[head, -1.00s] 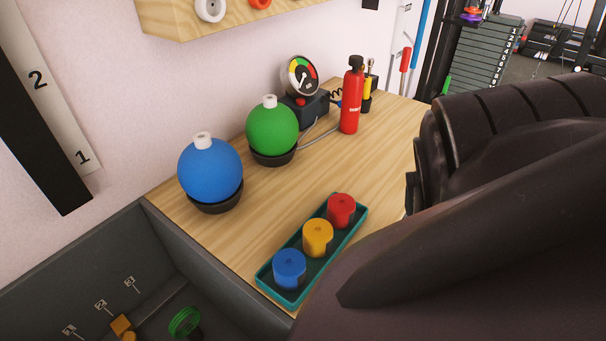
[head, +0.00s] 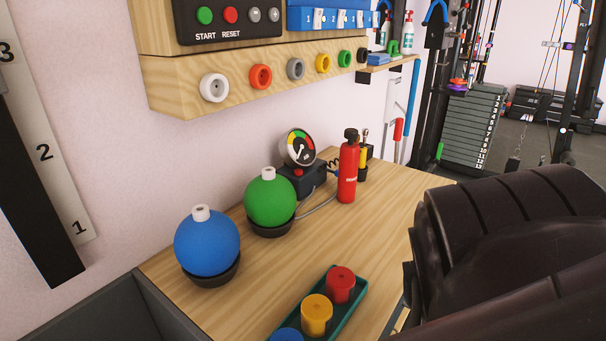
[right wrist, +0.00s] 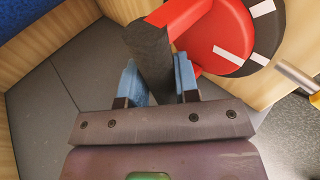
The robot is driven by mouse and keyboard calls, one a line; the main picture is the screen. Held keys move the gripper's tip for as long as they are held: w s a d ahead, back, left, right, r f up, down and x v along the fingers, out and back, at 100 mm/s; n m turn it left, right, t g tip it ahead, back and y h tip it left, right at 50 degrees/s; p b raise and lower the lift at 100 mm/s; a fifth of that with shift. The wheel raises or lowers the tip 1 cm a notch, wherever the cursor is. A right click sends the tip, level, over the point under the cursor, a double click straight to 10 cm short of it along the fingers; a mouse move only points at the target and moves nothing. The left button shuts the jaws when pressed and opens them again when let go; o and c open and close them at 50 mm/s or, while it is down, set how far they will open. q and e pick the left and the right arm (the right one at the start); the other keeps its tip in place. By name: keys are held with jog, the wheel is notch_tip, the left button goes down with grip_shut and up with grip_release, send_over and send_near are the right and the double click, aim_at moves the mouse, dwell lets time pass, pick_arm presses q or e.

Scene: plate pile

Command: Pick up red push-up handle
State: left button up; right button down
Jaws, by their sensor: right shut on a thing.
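The red push-up handle (right wrist: 180,14) shows in the right wrist view, with a thick dark grey grip (right wrist: 150,48) joined to red parts. My right gripper (right wrist: 157,82) has its blue fingertips on either side of the dark grip and is shut on it. A round red face with white marks and a black part (right wrist: 222,35) lies right of the grip; I cannot tell whether it belongs to the handle. The head view shows neither the handle nor my right gripper. My left gripper is in neither view.
In the head view a wooden bench (head: 385,210) holds a blue ball (head: 207,245), a green ball (head: 270,202), a gauge (head: 299,148), a red bottle (head: 347,175) and a teal tray (head: 350,312) with coloured weights. Wooden panels and a grey floor (right wrist: 85,75) surround the gripper.

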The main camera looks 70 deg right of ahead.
jog(key=shift+r, duration=0.1)
dwell(0.8)
jog(key=shift+w+r+p, duration=0.2)
jog(key=shift+r+p, duration=0.3)
jog(key=shift+r, duration=0.1)
jog(key=r+p, duration=0.4)
jog(key=r, duration=0.3)
jog(key=shift+w, duration=0.2)
jog(key=shift+s+r+p, duration=0.25)
jog(key=shift+r+p, duration=0.55)
jog(key=shift+r, duration=0.1)
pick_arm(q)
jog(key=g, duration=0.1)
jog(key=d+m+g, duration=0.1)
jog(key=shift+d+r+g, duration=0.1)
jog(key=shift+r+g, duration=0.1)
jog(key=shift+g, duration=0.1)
pick_arm(e)
jog(key=shift+s, duration=0.1)
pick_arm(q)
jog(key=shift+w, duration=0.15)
pick_arm(e)
jog(key=shift+s+a, duration=0.1)
jog(key=shift+s, duration=0.15)
